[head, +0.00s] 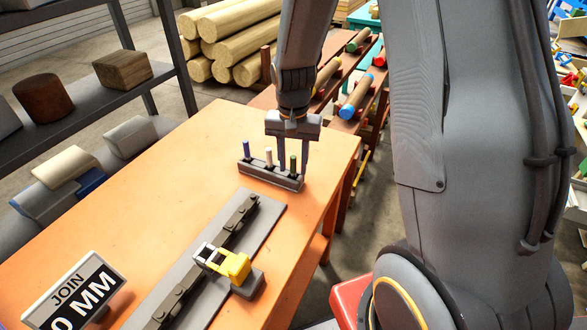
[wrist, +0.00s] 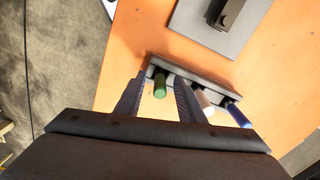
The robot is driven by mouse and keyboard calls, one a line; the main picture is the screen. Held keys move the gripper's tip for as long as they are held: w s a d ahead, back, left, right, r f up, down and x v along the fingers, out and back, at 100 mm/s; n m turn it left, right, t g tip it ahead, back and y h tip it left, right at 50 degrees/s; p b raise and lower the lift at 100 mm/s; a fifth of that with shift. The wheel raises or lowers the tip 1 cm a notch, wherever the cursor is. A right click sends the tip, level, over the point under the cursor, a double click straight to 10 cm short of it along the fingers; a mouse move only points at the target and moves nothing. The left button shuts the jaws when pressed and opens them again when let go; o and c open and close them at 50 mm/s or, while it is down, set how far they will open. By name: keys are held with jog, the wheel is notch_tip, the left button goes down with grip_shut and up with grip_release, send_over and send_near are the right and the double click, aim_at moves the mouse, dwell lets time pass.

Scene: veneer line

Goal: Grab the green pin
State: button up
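The green pin (head: 293,164) stands upright at the right end of a dark pin holder (head: 258,175) on the orange table; it also shows in the wrist view (wrist: 160,87). My gripper (head: 294,172) points down over that end of the holder. Its two fingers are open, one on each side of the green pin, with a visible gap to it in the wrist view (wrist: 160,80). A white pin (head: 268,156) and a blue pin (head: 246,149) stand in the same holder, outside the fingers; the white one is closest to one finger.
A grey plate (head: 262,215) with a dark rail and a yellow clamp (head: 234,264) lies in front of the holder. A sign (head: 75,292) stands at the table's front left. A shelf (head: 140,75) with blocks is on the left. The orange table (head: 205,135) is clear left of the holder.

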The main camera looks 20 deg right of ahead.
grip_shut()
jog(key=shift+r, duration=0.1)
